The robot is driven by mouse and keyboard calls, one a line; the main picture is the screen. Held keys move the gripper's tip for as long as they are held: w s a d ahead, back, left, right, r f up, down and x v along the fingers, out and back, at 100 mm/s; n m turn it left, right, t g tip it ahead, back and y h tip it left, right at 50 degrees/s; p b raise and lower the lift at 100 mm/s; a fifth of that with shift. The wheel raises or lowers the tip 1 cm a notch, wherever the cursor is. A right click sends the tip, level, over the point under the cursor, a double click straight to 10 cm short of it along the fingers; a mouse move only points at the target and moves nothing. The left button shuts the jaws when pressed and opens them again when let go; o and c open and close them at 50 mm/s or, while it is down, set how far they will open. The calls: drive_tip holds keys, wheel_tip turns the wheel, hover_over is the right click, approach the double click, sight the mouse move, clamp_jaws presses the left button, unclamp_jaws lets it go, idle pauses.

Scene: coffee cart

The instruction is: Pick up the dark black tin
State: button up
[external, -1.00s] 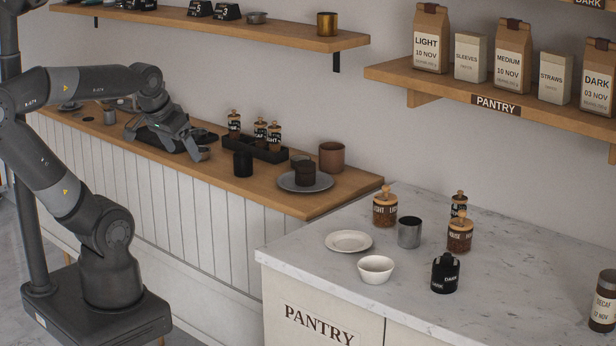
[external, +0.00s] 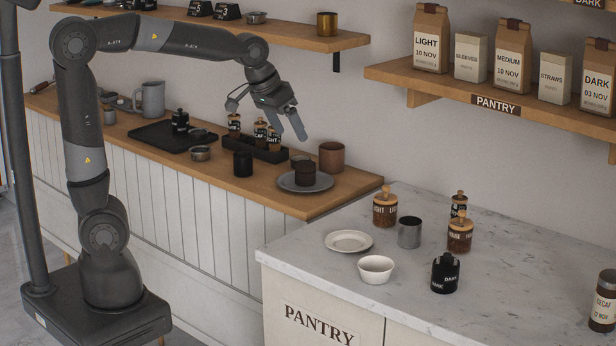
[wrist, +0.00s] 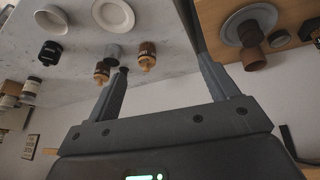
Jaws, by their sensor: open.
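The dark black tin (external: 445,274) stands upright on the marble pantry counter (external: 520,250), with a white "DARK" label on its side. It also shows in the wrist view (wrist: 50,52), at the left. My gripper (external: 267,120) is open and empty, raised above the wooden counter near the small jars in their black tray. It is well to the left of the tin and apart from it. In the wrist view, the spread fingers (wrist: 160,64) have nothing between them.
Near the tin are a white bowl (external: 376,270), a white plate (external: 348,241), a metal cup (external: 410,232) and cork-topped jars (external: 460,236). The pantry shelf (external: 450,84) overhangs behind. The marble counter's right is mostly clear.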

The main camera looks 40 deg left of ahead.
drive_tip(key=w+d+f+m, duration=0.15)
drive_tip(key=w+d, duration=0.25)
drive_tip(key=d, duration=0.9)
drive_tip(key=m, duration=0.3)
approach(446, 262)
drive_tip(key=w+f, duration=0.1)
drive_tip(key=f, duration=0.1)
drive_tip(key=x, duration=1)
drive_tip(key=shift+w+d+f, duration=0.1)
drive_tip(key=shift+d, duration=0.05)
drive_tip(key=shift+c, duration=0.3)
drive_tip(key=c, duration=1.1)
